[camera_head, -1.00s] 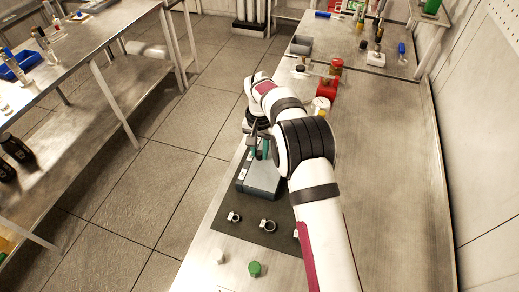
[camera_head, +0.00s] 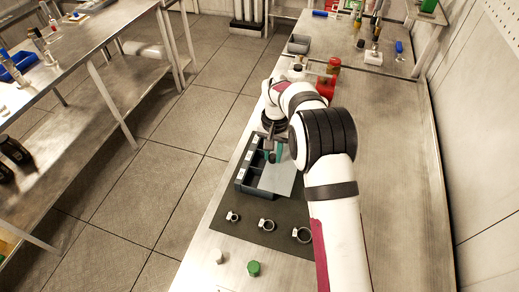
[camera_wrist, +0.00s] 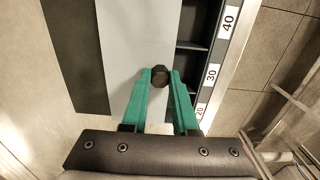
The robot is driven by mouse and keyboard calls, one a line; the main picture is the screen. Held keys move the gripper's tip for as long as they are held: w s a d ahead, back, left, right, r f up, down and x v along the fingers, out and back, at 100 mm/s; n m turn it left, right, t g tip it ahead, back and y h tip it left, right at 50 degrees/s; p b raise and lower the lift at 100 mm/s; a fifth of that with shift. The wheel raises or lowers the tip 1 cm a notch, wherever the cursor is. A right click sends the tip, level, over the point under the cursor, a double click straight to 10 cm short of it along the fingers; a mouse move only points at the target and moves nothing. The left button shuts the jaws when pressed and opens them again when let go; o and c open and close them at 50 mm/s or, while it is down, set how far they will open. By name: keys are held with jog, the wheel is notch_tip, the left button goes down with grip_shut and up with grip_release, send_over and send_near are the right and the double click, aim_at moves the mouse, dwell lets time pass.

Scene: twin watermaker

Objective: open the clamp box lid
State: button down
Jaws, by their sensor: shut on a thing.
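The clamp box (camera_head: 240,183) sits on a dark mat on the bench, with its dark compartments partly uncovered on the left. Its flat grey lid (camera_head: 283,180) lies shifted to the right over the rest of the box. In the wrist view the lid (camera_wrist: 132,35) is a pale plate, with open compartments (camera_wrist: 190,62) to its right, beside labels reading 40, 30 and 20. My gripper (camera_wrist: 160,77) has its green fingers shut on the lid's dark knob (camera_wrist: 160,73). In the head view my gripper (camera_head: 273,155) is above the box, its tips partly hidden.
Several ring clamps lie on the mat (camera_head: 250,238) in front of the box, one of them a larger clamp (camera_head: 302,235). A green cap (camera_head: 254,268) and a white cap (camera_head: 217,256) stand near the front edge. Red containers (camera_head: 326,85) stand behind. The bench right of my arm is clear.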

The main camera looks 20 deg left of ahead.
aim_at(286, 164)
jog(key=d, duration=0.4)
jog(key=c, duration=0.7)
grip_release()
notch_tip(286, 164, up, 16)
jog(key=shift+f, duration=0.1)
